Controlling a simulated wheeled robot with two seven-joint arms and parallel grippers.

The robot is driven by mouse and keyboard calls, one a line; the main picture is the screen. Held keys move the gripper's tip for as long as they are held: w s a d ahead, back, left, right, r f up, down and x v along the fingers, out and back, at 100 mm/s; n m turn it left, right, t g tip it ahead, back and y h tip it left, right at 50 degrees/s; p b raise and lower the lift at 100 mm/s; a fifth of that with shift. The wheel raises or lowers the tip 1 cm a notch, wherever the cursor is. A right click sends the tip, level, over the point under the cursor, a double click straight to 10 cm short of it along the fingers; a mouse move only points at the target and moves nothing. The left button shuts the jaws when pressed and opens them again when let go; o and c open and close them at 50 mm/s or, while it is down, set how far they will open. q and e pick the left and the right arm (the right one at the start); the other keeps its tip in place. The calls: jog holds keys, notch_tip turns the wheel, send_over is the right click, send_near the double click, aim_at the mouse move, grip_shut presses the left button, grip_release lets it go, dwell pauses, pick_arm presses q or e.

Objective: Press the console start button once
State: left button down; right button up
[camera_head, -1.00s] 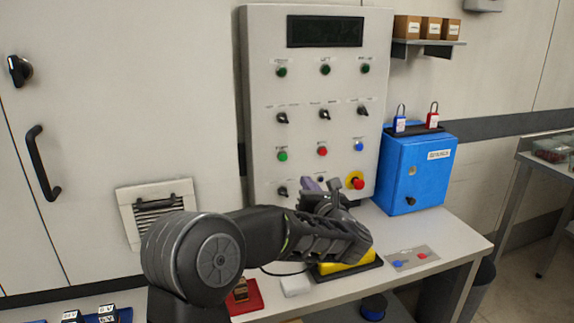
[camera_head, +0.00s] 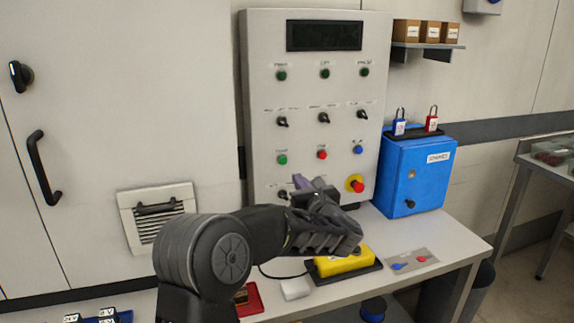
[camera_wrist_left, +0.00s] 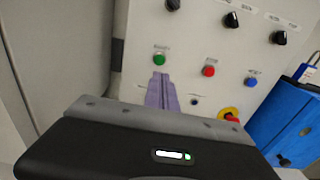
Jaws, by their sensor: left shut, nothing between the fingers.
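The grey console (camera_head: 258,100) stands upright on the bench against the wall. Its green start button (camera_head: 282,159) is at the left of the lower button row, with a red button (camera_head: 322,154) to its right. In the left wrist view the start button (camera_wrist_left: 159,59) lies just beyond the purple fingertips. My left gripper (camera_head: 298,180) is shut and empty, in front of the lower console, below and slightly right of the start button. The fingers (camera_wrist_left: 161,76) point up toward the button and appear apart from it. My right gripper is in neither view.
A blue button (camera_head: 358,149), a red emergency stop (camera_head: 357,186) on yellow and selector knobs sit near the start button. A blue lockout box (camera_head: 415,175) stands right of the console. A yellow pendant (camera_head: 343,262) lies on the bench (camera_head: 440,262).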

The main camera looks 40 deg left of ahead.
aim_at(284, 161)
pick_arm(q)
jog(key=p+x, duration=0.2)
jog(key=x, duration=0.8)
jog(key=shift+w+a, duration=0.1)
jog(key=shift+a, duration=0.05)
jog(key=shift+f, duration=0.1)
